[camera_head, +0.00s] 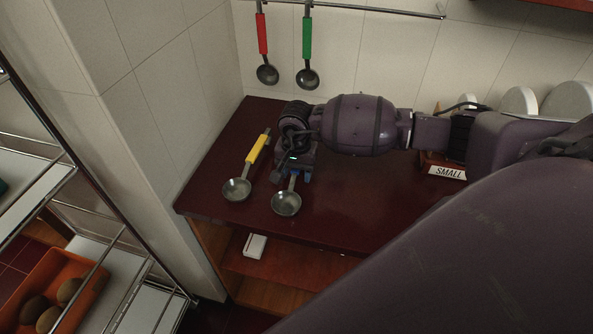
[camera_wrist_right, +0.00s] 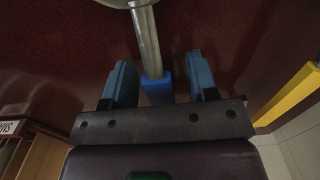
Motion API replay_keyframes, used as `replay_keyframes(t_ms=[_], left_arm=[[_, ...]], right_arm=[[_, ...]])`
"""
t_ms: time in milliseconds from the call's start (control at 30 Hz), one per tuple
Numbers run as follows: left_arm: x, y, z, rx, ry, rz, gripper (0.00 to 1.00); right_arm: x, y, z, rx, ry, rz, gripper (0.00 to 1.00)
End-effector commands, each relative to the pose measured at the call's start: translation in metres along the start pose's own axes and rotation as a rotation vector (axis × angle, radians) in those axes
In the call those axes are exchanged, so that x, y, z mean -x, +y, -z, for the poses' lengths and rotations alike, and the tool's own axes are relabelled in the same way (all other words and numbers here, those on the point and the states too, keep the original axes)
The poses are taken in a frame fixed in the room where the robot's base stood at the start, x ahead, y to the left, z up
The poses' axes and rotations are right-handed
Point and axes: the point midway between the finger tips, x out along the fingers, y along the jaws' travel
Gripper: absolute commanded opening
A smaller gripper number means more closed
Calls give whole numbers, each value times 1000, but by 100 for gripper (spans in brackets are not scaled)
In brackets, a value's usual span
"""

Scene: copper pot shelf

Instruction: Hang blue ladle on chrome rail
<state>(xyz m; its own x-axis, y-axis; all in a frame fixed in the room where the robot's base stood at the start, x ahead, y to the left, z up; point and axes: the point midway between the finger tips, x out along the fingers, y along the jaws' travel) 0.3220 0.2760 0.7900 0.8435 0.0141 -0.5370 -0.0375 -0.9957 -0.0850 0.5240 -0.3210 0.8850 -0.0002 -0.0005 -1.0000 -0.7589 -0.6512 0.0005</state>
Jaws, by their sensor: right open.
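The blue ladle lies on the dark red counter (camera_head: 338,195). Its metal bowl (camera_head: 286,203) points to the front, and its handle is mostly hidden under my right gripper (camera_head: 293,174) in the head view. In the right wrist view, my right gripper (camera_wrist_right: 160,64) is open, with its two blue fingers on either side of the ladle's blue handle (camera_wrist_right: 158,89). I see gaps between the fingers and the handle. The chrome rail (camera_head: 375,10) runs along the tiled wall at the back. My left gripper is not in view.
A red-handled ladle (camera_head: 262,35) and a green-handled ladle (camera_head: 307,40) hang from the rail; its right part is free. A yellow-handled ladle (camera_head: 257,149) lies left of my right gripper.

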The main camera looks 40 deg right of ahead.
Motion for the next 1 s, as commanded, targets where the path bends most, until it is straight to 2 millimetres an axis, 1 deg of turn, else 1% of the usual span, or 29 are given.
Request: replay_keyframes(t_ms=[233,267,600,867,1000], left_arm=[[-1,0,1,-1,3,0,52],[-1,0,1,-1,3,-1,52],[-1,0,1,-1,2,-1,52],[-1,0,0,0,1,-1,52],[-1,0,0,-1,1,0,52]], right_arm=[[-2,0,0,0,0,1,53],[-2,0,0,0,0,1,52],[-2,0,0,0,0,1,0],[-1,0,0,0,0,1,0],[5,0,1,0,2,1,0]])
